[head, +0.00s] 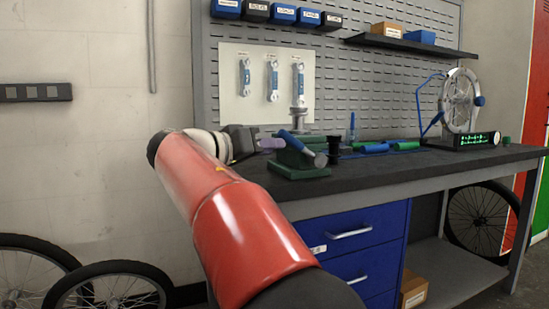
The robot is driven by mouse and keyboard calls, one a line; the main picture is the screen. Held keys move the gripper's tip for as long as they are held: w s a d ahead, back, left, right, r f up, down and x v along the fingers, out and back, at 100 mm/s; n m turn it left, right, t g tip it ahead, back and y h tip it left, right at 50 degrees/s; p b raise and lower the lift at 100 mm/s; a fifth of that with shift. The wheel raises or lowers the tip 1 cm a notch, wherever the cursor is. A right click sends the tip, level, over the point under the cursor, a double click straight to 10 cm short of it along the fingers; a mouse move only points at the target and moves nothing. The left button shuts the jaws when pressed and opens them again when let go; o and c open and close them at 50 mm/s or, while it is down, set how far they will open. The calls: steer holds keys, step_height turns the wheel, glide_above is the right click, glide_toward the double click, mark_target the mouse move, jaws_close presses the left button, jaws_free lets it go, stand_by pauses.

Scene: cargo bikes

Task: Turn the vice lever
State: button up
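The green vice (290,168) stands on the workbench near its left end. Its lever (297,142) has a blue grip and slants down to the right across the front of the vice, with a round grey end at the lower right. My gripper (277,143) comes in from the left at about the height of the lever's upper end. Its tips are very near that end; I cannot tell whether they touch it. The view is too small and side-on to show whether the fingers are open or shut. My red arm covers the bench's left corner.
The dark workbench (390,171) has blue and green grips (373,148) right of the vice and a wheel stand (460,105) at the far right. Wrenches (272,80) hang behind the vice. Blue drawers (355,242) sit below. Bicycle wheels (105,287) stand at lower left.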

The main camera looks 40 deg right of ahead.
mark_target(296, 139)
steer(key=shift+m+g+h, duration=0.3)
steer(key=shift+m, duration=0.2)
steer(key=d, duration=0.5)
steer(key=d+r, duration=0.1)
steer(key=d, duration=0.2)
steer(key=shift+w+d, duration=0.25)
steer(key=shift+d, duration=0.05)
jaws_close()
